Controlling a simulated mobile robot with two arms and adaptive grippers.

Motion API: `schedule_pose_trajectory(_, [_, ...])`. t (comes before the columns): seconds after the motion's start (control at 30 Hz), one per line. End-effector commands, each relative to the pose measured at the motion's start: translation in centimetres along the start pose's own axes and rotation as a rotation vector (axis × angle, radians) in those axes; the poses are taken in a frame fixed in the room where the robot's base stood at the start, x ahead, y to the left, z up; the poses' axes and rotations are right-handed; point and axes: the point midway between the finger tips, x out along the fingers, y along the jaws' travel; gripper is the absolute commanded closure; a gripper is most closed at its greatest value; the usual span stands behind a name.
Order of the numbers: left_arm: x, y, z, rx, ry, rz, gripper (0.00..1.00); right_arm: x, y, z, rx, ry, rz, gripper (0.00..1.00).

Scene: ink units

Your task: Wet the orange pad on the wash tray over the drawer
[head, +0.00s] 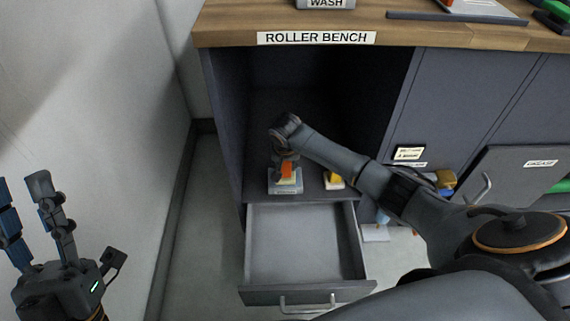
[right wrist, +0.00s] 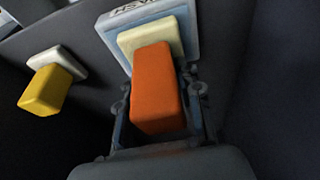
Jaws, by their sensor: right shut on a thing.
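The orange pad (head: 287,170) has an orange block grip with a cream face. In the right wrist view its orange grip (right wrist: 155,85) stands between the fingers of my right gripper (right wrist: 160,110), which is shut on it. In the head view my right gripper (head: 286,160) is inside the open bay above the drawer. The pale blue wash tray (head: 285,188) lies under the pad, and its rim with partly hidden lettering shows in the right wrist view (right wrist: 193,50). Whether the cream face touches the tray I cannot tell. My left gripper (head: 22,195) is open and empty.
The drawer (head: 290,245) below the bay is pulled out and empty. A yellow pad (head: 334,181) with a white base sits right of the tray. The ROLLER BENCH top (head: 230,25) overhangs the bay. A wall is at left, and a cabinet door (head: 520,175) at right.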

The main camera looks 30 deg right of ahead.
Motion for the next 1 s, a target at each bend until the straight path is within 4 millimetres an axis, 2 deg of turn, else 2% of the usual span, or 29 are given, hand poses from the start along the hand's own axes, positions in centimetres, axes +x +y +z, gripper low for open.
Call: schedule_pose_trajectory(1.0, [0.01, -0.07, 0.63, 0.002, -0.035, -0.001, 0.65, 0.13, 0.01, 0.18, -0.001, -0.003, 0.001, 0.90])
